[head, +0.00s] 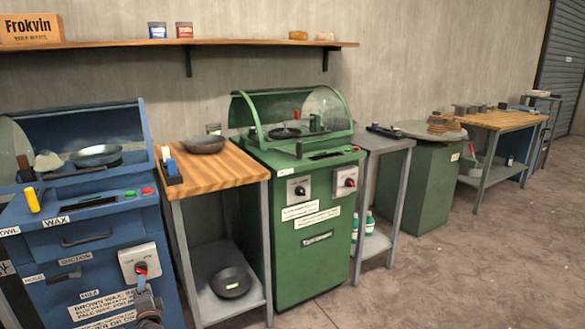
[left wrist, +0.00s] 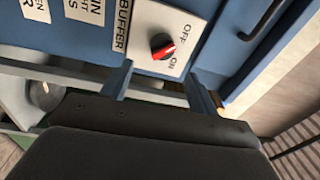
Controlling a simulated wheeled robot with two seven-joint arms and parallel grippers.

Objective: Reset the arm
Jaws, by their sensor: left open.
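My left gripper (head: 144,284) is in front of the blue machine (head: 90,225), just below the red rotary knob (head: 141,268) on its pale switch plate (head: 131,258). In the left wrist view the left gripper (left wrist: 157,72) is open, its two fingers apart with nothing between them. The red knob (left wrist: 162,47) shows beyond the fingertips, on the plate (left wrist: 150,22) marked OFF and ON. The knob looks clear of the fingers. I cannot tell for certain which mark it points to. My right gripper is in neither view.
A wood-topped table (head: 228,163) with a dark bowl (head: 204,144) stands right of the blue machine. A second bowl (head: 231,282) lies on its lower shelf. A green machine (head: 300,225) stands further right. Open floor (head: 450,270) fills the right foreground.

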